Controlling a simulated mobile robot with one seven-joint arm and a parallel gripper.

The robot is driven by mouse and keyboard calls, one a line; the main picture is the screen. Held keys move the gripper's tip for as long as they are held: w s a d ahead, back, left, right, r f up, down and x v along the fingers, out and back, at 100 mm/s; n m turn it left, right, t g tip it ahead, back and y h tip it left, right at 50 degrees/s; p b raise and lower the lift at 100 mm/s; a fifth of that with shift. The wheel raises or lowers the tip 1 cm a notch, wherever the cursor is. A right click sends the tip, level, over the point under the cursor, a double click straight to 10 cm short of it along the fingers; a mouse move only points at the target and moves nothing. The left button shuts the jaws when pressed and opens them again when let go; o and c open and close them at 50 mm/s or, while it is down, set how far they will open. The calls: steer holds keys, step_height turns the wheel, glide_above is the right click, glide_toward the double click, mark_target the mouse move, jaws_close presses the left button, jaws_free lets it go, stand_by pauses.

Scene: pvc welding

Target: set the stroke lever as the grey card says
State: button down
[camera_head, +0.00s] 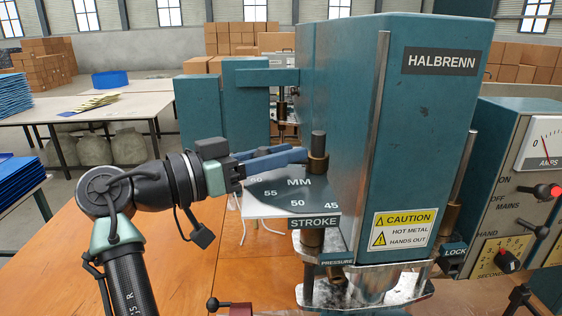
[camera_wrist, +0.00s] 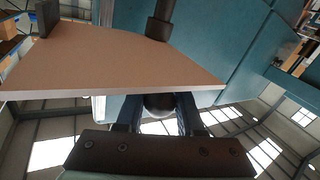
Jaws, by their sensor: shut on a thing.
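The stroke scale (camera_head: 290,185) is a dark fan-shaped dial on a pale plate, marked MM with 60, 55, 50 and 45, above a STROKE label (camera_head: 314,222). A dark post with a brass collar (camera_head: 318,160) stands at its back right. My gripper (camera_head: 285,157) reaches in from the left, its blue fingers lying just above the 60 end of the scale. In the wrist view the fingers are shut on the stroke lever's dark ball knob (camera_wrist: 160,104). The fingers hide the lever in the head view, so its exact reading cannot be told. I cannot make out the grey card.
The teal HALBRENN press (camera_head: 400,120) rises directly right of the scale, with a yellow caution sign (camera_head: 403,230). A control panel (camera_head: 525,190) stands further right. The wooden bench (camera_head: 170,255) is mostly clear at left. A small black-knobbed lever (camera_head: 213,304) sits at the bottom.

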stand_by(0.4)
steer(key=c, duration=0.5)
jaws_free()
steer(key=shift+w, duration=0.1)
steer(key=shift+c, duration=0.2)
steer(key=b+v, duration=0.3)
steer(key=v, duration=1)
steer(key=shift+b, duration=0.3)
